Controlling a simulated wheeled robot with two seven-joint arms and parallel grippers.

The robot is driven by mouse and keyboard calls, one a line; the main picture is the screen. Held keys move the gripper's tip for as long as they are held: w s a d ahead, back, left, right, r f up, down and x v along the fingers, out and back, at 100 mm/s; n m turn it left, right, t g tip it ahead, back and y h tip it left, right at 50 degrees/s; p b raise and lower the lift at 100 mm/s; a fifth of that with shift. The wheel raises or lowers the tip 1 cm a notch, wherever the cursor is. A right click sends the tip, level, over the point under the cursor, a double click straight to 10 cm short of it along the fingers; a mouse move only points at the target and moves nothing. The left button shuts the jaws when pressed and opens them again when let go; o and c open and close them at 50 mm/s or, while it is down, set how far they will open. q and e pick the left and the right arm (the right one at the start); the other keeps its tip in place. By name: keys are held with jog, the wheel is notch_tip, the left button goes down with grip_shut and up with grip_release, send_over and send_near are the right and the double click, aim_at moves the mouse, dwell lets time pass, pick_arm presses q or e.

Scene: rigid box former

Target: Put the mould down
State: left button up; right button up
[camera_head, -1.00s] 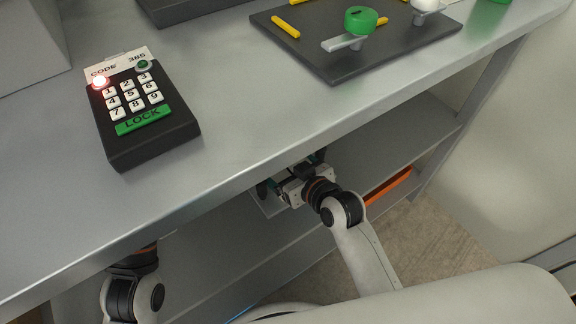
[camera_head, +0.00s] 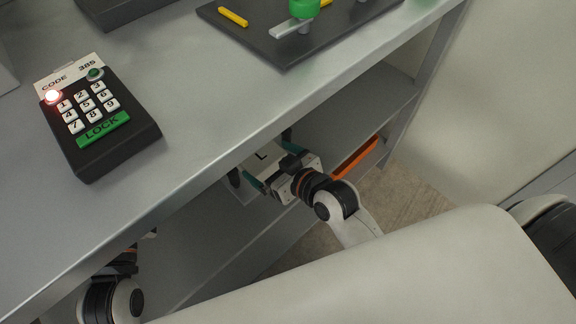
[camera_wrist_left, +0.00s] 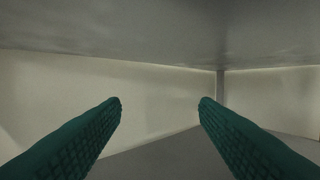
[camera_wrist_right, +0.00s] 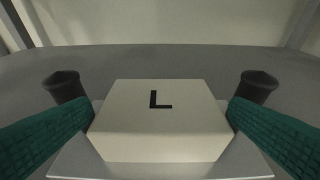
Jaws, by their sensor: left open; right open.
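The mould looks to be a pale block marked L (camera_head: 262,157), below the worktop's front edge in the head view. In the right wrist view the block (camera_wrist_right: 158,135) sits upright on a pale plate (camera_wrist_right: 75,168). My right gripper (camera_wrist_right: 160,108) is open with a teal finger on each side of the block; I cannot tell whether they touch it. My left gripper (camera_wrist_left: 160,105) is open and empty under a grey surface. In the head view its fingers are hidden below the worktop.
Two dark posts (camera_wrist_right: 66,86) (camera_wrist_right: 259,87) stand beside the block. The worktop (camera_head: 190,110) overhangs the lower shelf (camera_head: 340,115). A keypad (camera_head: 100,120) and a dark tray (camera_head: 285,45) are on top. An orange thing (camera_head: 357,157) lies lower right.

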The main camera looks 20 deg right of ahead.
jog(key=p+v, duration=0.1)
jog(key=v, duration=0.5)
jog(key=shift+w, duration=0.1)
pick_arm(q)
notch_tip(320, 180, down, 6)
jog(key=a+g+y, duration=0.1)
jog(key=g, duration=0.3)
jog(key=shift+s+a+f+g+y, duration=0.15)
jog(key=shift+s+f+g+y, duration=0.15)
jog(key=shift+s+g, duration=0.1)
pick_arm(e)
notch_tip(320, 180, up, 8)
jog(key=d+m+t+h, duration=0.1)
jog(key=t, duration=0.1)
jog(key=shift+w+d+m+h, duration=0.4)
jog(key=shift+w, duration=0.05)
jog(key=shift+f, duration=0.15)
